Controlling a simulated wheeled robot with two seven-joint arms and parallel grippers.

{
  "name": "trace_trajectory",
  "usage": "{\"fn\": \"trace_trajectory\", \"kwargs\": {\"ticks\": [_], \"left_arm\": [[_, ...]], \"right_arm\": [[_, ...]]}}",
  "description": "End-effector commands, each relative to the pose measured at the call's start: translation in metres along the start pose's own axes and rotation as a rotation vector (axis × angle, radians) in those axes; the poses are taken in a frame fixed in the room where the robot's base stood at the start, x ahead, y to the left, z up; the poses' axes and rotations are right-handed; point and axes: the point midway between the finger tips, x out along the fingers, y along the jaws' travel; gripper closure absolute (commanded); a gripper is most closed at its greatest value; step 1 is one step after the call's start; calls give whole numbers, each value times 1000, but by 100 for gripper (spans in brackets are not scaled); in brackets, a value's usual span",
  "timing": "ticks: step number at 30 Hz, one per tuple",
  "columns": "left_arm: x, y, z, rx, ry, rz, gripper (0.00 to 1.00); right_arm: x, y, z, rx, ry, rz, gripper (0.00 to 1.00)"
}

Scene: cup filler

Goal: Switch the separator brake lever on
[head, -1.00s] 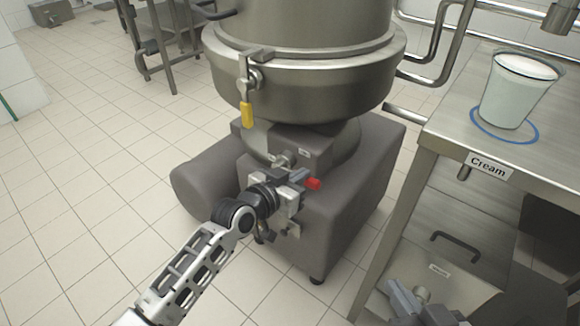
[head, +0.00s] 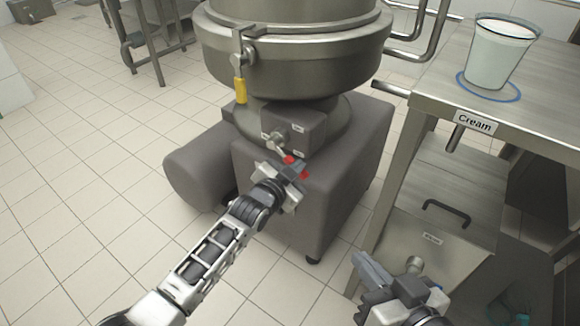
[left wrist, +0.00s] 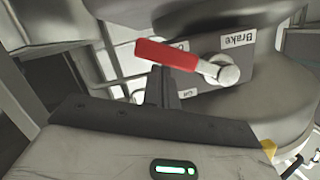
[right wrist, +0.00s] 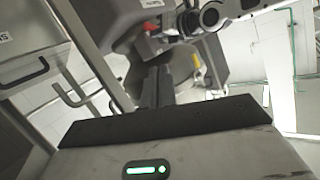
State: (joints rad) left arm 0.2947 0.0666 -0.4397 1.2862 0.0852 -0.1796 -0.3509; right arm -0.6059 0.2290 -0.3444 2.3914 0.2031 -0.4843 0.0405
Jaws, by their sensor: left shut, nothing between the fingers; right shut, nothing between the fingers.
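The brake lever sits on the grey box (head: 296,128) low on the separator. Its red handle (head: 288,159) points down and right from a metal pivot, and my left gripper partly covers it. In the left wrist view, the red handle (left wrist: 168,55) runs left from the pivot (left wrist: 222,70), beside an upside-down "Brake" label (left wrist: 237,40). My left gripper (head: 290,168) is shut and empty. Its tips (left wrist: 162,72) are right at the handle; whether they touch it I cannot tell. My right gripper (head: 362,268) is shut and empty at lower right; its tips also show in the right wrist view (right wrist: 158,75).
The separator's steel bowl (head: 295,50) with a yellow-handled clamp (head: 240,90) rises above the box. A steel table (head: 440,85) labelled "Cream" stands at right with a white cup (head: 498,52) on it. Below it is a cabinet with a dark handle (head: 446,212). Tiled floor is open at left.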

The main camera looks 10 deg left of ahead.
Motion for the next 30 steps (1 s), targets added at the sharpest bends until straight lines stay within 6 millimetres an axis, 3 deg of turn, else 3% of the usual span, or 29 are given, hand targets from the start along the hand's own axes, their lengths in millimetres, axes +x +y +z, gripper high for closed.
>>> {"fn": "trace_trajectory", "kwargs": {"ticks": [19,24,27,30], "left_arm": [[-7,1,2,-2,-6,3,100],[-36,0,0,-2,-6,4,100],[-61,0,-2,-1,-5,4,100],[-86,0,-2,-1,-4,4,100]], "right_arm": [[0,1,-11,-13,14,3,100],[-3,2,-13,-42,-22,21,100],[0,11,8,-27,-113,51,100],[1,15,13,-22,-157,65,100]]}}
